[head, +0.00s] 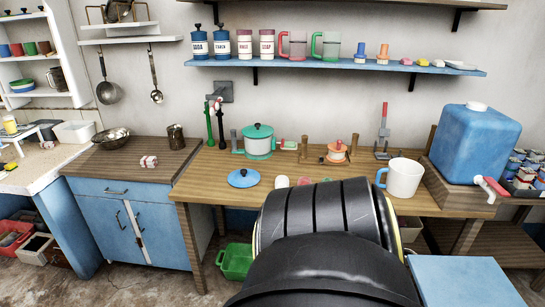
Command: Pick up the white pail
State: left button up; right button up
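A white vessel with a blue side handle (404,178), which looks like the white pail, stands upright on the right part of the wooden table (215,180). Its handle points left and its mouth faces up. A large black arm link of mine fills the lower middle, just left of and in front of the vessel, and hides part of the table. Neither of my grippers can be seen.
A blue tank with a red tap (474,143) stands close right of the vessel. A green pot (258,142), a blue lid (243,178) and a red-handled upright tool (383,130) are on the table. A blue shelf (340,64) hangs above.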

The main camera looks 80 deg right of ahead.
aim_at(404, 175)
jog(key=z, duration=2.45)
jog(key=k, duration=0.3)
jog(key=z, duration=0.4)
jog(key=i, duration=0.5)
